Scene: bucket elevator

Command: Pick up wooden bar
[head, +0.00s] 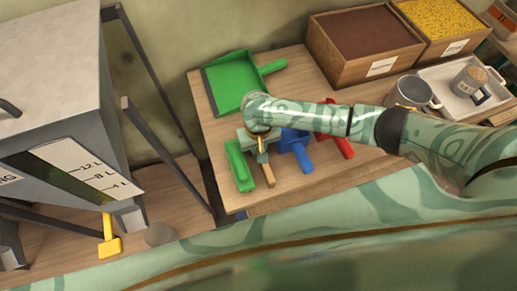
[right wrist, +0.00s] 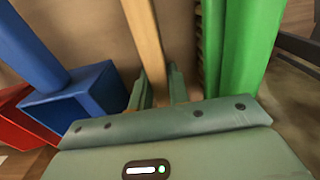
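The wooden bar (head: 267,173) is slim and light brown. It lies on the wooden table between a green scoop and a blue scoop, its near end showing below my right gripper (head: 262,150). In the right wrist view the bar (right wrist: 146,40) runs down between the two fingers of my right gripper (right wrist: 160,88), which stand close along its sides. I cannot tell whether they press on it. The arm and gripper hide the bar's far end in the head view. My left gripper is not in view.
A green scoop (head: 238,165) stands close to one side, also in the right wrist view (right wrist: 240,50). A blue scoop (head: 298,150) and a red scoop (head: 340,146) lie on the other. A green dustpan (head: 232,84) lies behind. The table (head: 215,150) ends at the left.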

